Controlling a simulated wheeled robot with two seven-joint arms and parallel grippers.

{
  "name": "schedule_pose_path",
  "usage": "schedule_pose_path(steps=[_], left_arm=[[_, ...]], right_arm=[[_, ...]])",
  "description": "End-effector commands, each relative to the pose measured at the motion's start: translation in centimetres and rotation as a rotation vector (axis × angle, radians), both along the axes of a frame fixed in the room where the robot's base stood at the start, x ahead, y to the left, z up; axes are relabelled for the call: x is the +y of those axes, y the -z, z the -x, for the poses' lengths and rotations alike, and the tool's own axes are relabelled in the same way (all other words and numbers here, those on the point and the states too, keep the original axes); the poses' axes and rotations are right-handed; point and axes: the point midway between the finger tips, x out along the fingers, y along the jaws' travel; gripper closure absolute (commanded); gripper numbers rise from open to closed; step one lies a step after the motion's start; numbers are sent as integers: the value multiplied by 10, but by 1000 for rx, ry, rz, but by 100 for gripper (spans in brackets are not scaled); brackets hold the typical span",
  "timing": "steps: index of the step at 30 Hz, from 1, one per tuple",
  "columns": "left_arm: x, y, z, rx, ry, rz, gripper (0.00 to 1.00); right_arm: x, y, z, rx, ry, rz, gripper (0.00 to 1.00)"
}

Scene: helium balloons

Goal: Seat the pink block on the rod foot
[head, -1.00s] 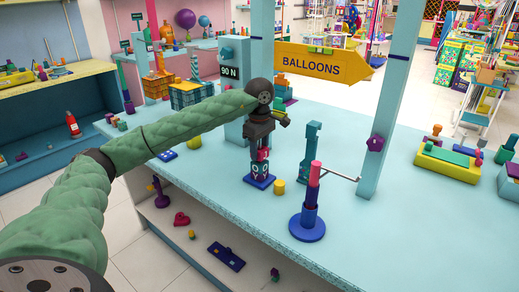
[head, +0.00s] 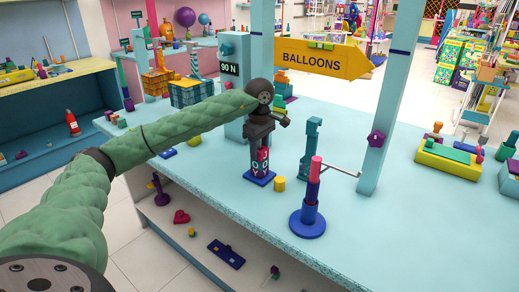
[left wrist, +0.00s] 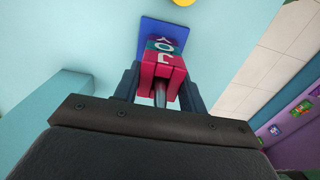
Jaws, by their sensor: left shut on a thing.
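My left gripper (head: 260,148) is shut on the pink block (head: 263,157), above the blue square rod foot (head: 259,178). In the left wrist view the pink block (left wrist: 160,66) sits between the dark fingers and carries a white letter. A metal rod (left wrist: 160,93) shows at its near end, between the fingers. A teal lettered part (left wrist: 164,45) lies beyond it, close to the blue foot (left wrist: 158,32). I cannot tell whether the block touches what is below it. My right gripper is not in view.
A round blue stand (head: 307,224) with a pink-topped post is to the right, with a thin bar reaching a light blue pillar (head: 386,110). A small yellow cylinder (head: 279,184) lies beside the foot. A teal post (head: 311,148) stands behind.

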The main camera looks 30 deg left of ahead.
Motion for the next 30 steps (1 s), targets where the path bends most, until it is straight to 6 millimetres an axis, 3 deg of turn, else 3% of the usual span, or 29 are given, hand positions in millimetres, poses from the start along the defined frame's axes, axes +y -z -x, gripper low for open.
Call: schedule_pose_path(steps=[2, 3, 6, 17, 30], left_arm=[[0, 1, 0, 0, 0, 0, 82], [0, 0, 0, 0, 0, 0, 51], [0, 0, 0, 0, 0, 0, 33], [0, -3, 0, -1, 0, 0, 33], [0, -62, -1, -2, 0, 1, 33]], right_arm=[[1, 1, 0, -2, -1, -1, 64], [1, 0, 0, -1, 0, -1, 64], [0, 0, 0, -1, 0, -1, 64], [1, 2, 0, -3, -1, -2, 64], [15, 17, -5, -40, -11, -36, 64]])
